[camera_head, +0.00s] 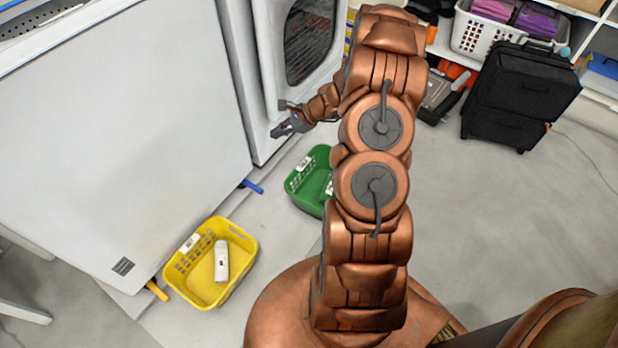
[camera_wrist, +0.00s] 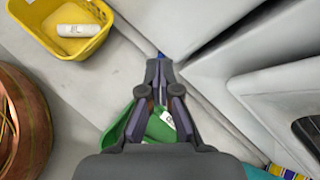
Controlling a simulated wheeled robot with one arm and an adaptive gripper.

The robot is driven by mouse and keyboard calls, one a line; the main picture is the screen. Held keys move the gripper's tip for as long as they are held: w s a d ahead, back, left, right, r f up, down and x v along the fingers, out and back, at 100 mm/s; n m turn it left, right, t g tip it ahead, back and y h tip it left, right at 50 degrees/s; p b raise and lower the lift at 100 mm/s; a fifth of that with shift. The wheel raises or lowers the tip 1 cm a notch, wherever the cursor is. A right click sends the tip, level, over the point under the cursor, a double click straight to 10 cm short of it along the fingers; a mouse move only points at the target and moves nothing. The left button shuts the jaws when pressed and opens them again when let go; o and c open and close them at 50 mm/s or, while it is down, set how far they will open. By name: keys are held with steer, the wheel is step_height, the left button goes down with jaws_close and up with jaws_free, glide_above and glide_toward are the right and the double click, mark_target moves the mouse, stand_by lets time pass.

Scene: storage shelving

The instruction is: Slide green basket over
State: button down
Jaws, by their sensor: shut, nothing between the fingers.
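The green basket (camera_head: 312,180) stands on the floor in the middle of the head view, partly hidden behind my copper arm. Something pale shows inside it. In the wrist view the green basket (camera_wrist: 152,130) is below my gripper and largely hidden by it. My gripper (camera_head: 276,132) is shut and empty, near the lower front of the white machine with the round dark door. In the wrist view its fingertips (camera_wrist: 157,62) meet over the floor just beyond the basket. I see no contact with the basket.
A yellow basket (camera_head: 178,278) holding a white bottle (camera_head: 221,260) stands on the floor at lower left. A large white panel (camera_head: 120,130) fills the left side. A black wheeled case (camera_head: 520,95) stands at upper right. The floor at right is clear.

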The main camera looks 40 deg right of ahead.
steer(key=s+d+f+m+t+h+b, duration=0.1)
steer(key=d+f+m+b, duration=0.1)
steer(key=d+f, duration=0.4)
steer(key=s+d+f+m+h+b, duration=0.1)
steer(key=d+f+m+b, duration=0.15)
steer(key=f, duration=0.55)
steer(key=m+h+b, duration=0.2)
steer(key=m+b, duration=0.2)
steer(key=m, duration=0.1)
glide_toward(305, 174)
steer(key=shift+t, duration=0.3)
steer(key=b+x, duration=0.4)
steer(key=shift+a+f+b, duration=0.15)
steer(key=shift+a+b, duration=0.1)
steer(key=shift+b, duration=0.05)
steer(key=shift+w+a, duration=0.2)
steer(key=shift+w, duration=0.55)
steer(key=shift+w, duration=0.1)
